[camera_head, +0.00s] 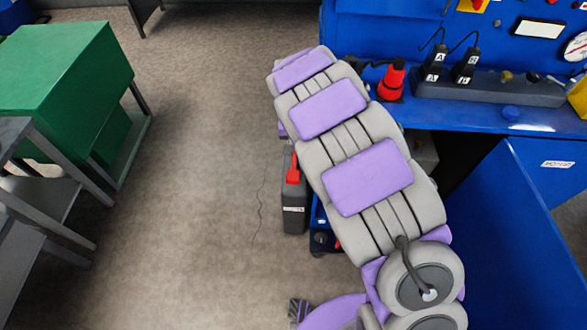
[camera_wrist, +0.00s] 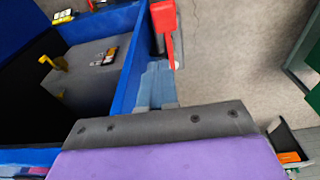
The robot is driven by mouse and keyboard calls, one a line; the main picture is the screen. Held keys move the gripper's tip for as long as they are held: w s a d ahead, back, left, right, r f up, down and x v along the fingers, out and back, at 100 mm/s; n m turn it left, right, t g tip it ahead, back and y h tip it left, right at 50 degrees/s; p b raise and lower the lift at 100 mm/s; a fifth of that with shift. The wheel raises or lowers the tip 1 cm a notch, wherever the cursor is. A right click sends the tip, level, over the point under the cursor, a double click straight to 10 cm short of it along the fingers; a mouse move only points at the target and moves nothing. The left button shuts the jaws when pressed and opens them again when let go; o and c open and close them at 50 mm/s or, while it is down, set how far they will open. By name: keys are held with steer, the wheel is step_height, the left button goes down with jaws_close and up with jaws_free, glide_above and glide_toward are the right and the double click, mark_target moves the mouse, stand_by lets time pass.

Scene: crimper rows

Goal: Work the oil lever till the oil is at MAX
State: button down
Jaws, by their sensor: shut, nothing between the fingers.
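In the wrist view, my gripper (camera_wrist: 158,82) shows as narrow blue-grey fingers held together beyond its dark, bolted body. No object shows between them. A red lever-like part (camera_wrist: 166,20) is just beyond the fingertips, beside the blue frame; I cannot tell whether they touch. A grey box (camera_wrist: 88,72) with a yellow handle and a small label stands inside the blue frame, left of the fingers. No oil level or MAX mark can be read. In the head view, my arm hides the gripper; a red handle (camera_head: 293,168) shows on a grey case left of the arm.
The blue bench (camera_head: 470,115) carries a red item (camera_head: 392,80) and a dark bar of plugs. A blue panel (camera_head: 530,230) stands at right. A green cabinet (camera_head: 70,70) and grey shelving are at left. Open floor (camera_head: 190,200) lies between them and my arm.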

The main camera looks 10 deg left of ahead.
steer(key=shift+w+a+f, duration=0.1)
steer(key=shift+a+f, duration=0.2)
steer(key=shift+a, duration=0.2)
steer(key=shift+f, duration=0.15)
steer(key=b, duration=0.3)
glide_above(294, 174)
steer(key=f, duration=1)
steer(key=shift+w+f, duration=0.25)
steer(key=shift+s+f, duration=0.25)
steer(key=shift+f, duration=0.3)
steer(key=shift+s+f, duration=0.25)
steer(key=shift+f, duration=0.3)
steer(key=shift+s+f+b, duration=0.15)
steer(key=shift+f+b, duration=0.15)
steer(key=shift+f, duration=0.1)
